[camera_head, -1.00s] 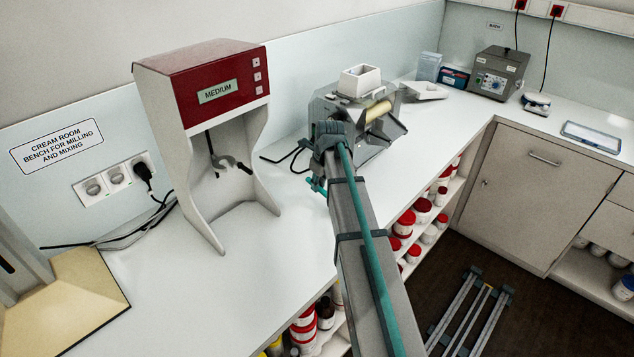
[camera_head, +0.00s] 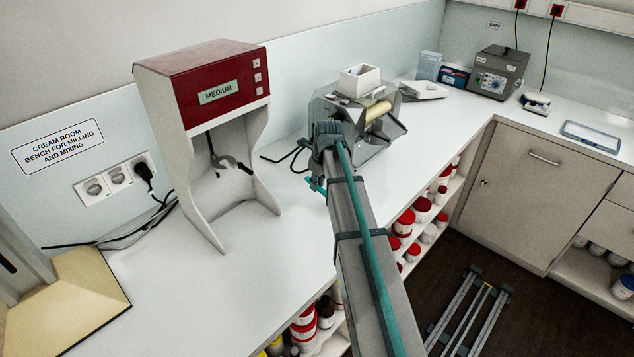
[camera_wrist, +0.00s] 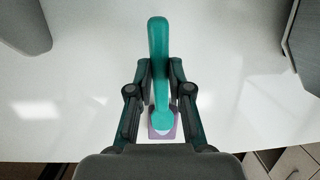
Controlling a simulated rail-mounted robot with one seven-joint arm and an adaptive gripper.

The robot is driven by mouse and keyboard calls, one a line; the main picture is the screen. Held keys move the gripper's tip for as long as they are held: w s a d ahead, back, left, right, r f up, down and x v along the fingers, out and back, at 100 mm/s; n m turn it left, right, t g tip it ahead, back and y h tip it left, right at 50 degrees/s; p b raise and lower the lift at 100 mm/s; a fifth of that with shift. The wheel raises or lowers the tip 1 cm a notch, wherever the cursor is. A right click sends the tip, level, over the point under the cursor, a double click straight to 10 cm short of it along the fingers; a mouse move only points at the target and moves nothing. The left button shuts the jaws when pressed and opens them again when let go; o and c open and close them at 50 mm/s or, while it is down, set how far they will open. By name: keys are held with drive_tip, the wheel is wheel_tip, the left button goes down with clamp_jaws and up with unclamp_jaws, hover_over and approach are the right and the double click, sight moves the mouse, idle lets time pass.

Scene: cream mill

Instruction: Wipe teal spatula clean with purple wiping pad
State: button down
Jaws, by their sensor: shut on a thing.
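My gripper (camera_wrist: 160,72) is shut on the teal spatula (camera_wrist: 158,45), which shows between the two fingers in the wrist view. One narrow end of the spatula points away past the fingertips, and its rounded end lies nearer my palm. The purple wiping pad (camera_wrist: 176,133) shows around that rounded end, partly hidden by it. I cannot tell whether the spatula and pad touch. In the head view my arm hides most of the gripper, and neither spatula nor pad can be made out clearly there.
A red-topped mixer (camera_head: 205,85) stands left of my arm on the white bench (camera_head: 180,290). A grey roller mill (camera_head: 385,125) stands just beyond my arm. Jars (camera_head: 405,222) fill shelves below the bench. Bare bench lies between the mixer and my arm.

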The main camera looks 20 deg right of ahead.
drive_tip(key=shift+s+d, duration=0.25)
drive_tip(key=shift+s, duration=0.25)
drive_tip(key=shift+w+a, duration=0.3)
drive_tip(key=shift+w, duration=0.4)
drive_tip(key=shift+s+p, duration=0.15)
drive_tip(key=shift+p, duration=0.15)
drive_tip(key=shift+s+d, duration=0.3)
drive_tip(key=shift+s, duration=0.3)
drive_tip(key=shift+r, duration=0.15)
drive_tip(key=shift+w+p+v, duration=0.2)
drive_tip(key=shift+p+v, duration=0.5)
drive_tip(key=shift+v, duration=0.25)
drive_tip(key=shift+w+p+v, duration=0.2)
drive_tip(key=shift+p+v, duration=0.45)
drive_tip(key=shift+v, duration=0.3)
drive_tip(key=shift+w+p+v, duration=0.25)
drive_tip(key=shift+p+v, duration=0.45)
drive_tip(key=shift+v, duration=0.2)
